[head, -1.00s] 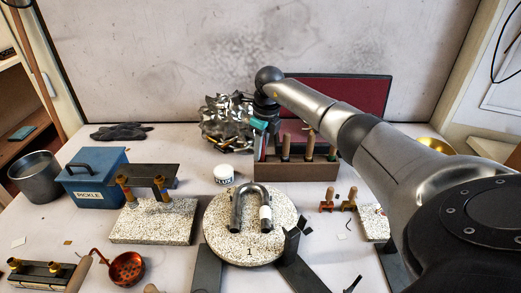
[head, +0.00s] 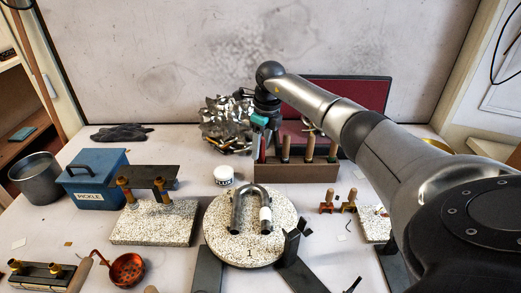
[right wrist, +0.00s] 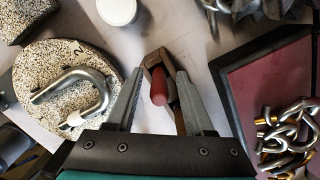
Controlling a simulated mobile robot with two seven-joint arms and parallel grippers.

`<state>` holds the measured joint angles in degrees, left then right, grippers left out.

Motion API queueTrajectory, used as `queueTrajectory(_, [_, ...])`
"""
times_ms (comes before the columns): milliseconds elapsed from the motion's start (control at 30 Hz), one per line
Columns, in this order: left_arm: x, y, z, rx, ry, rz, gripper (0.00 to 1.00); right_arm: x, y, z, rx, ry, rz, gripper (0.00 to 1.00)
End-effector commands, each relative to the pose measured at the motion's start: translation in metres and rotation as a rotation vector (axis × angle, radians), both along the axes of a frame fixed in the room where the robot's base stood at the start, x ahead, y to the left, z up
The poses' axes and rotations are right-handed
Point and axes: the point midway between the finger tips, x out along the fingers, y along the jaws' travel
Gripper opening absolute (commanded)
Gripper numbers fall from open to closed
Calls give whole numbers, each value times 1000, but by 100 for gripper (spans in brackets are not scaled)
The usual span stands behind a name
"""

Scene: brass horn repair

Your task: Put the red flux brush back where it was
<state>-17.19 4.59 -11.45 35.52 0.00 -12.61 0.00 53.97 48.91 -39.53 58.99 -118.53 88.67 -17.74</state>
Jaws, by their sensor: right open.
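The red flux brush (right wrist: 158,86) stands in the left end of the wooden tool rack (head: 296,172), its red handle pointing up. In the right wrist view the end of the rack (right wrist: 150,62) shows around it. My right gripper (right wrist: 160,74) is open, with one finger on each side of the red handle and gaps between them. In the head view my right gripper (head: 258,147) is over the rack's left end, and only a sliver of red shows beside it. The brush's lower part is hidden in the rack. My left gripper is not in view.
Several wooden-handled tools (head: 309,149) fill the rack to the right. A white jar (head: 223,176) stands to its left, and crumpled metal (head: 215,130) lies behind left. A round soldering block (head: 225,250) with a U-tube is in front. A dark red tray (right wrist: 262,92) lies behind.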

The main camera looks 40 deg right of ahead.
Motion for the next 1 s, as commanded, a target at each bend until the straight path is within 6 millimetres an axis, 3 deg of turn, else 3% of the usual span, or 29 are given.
queueTrajectory(300, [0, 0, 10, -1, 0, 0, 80, -7, -3, 71, -1, -3, 2, 53])
queueTrajectory(500, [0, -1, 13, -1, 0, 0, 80, -11, -3, 98, -1, -1, 1, 53])
queueTrajectory(1000, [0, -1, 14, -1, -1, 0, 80, -13, -3, 104, 1, 1, 1, 53])
